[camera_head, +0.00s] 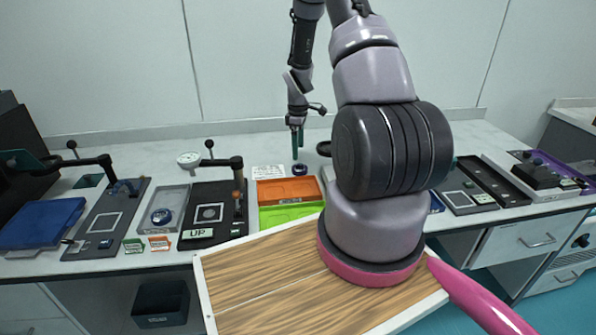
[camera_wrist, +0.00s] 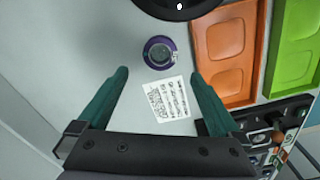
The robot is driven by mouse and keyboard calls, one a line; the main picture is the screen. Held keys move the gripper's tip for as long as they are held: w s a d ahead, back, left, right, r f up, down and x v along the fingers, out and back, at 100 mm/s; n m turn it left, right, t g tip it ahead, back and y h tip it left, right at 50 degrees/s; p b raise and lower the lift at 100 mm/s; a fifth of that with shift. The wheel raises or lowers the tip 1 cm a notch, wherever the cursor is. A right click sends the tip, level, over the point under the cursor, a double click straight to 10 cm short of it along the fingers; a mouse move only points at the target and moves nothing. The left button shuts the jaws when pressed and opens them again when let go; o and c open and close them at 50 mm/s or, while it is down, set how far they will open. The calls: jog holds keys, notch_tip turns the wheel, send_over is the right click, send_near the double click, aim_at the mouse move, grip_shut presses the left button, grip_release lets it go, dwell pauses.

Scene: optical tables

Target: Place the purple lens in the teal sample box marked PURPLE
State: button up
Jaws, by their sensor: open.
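The purple lens (camera_wrist: 159,52), a small round piece with a purple rim and a dark centre, lies on the pale tabletop. In the head view the lens (camera_head: 300,169) sits just below my gripper (camera_head: 297,137), which points down. In the wrist view my gripper (camera_wrist: 159,76) has its teal fingers spread wide and empty. The lens lies beyond the fingertips, about midway between them, and is not held. I cannot make out a teal sample box marked PURPLE in either view; my arm hides part of the table.
A printed white card (camera_wrist: 167,99) lies beside the lens. An orange tray (camera_wrist: 228,55) and a lime tray (camera_wrist: 293,48) are to its right. A black round object (camera_wrist: 178,4) is near the top edge. A grey tray (camera_head: 177,194) holds another round piece at left.

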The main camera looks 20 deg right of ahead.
aim_at(300, 168)
jog(key=f, duration=0.7)
jog(key=shift+s+d+f, duration=0.15)
jog(key=shift+d+f, duration=0.05)
jog(key=shift+f, duration=0.15)
jog(key=shift+c, duration=0.3)
jog(key=c, duration=1.4)
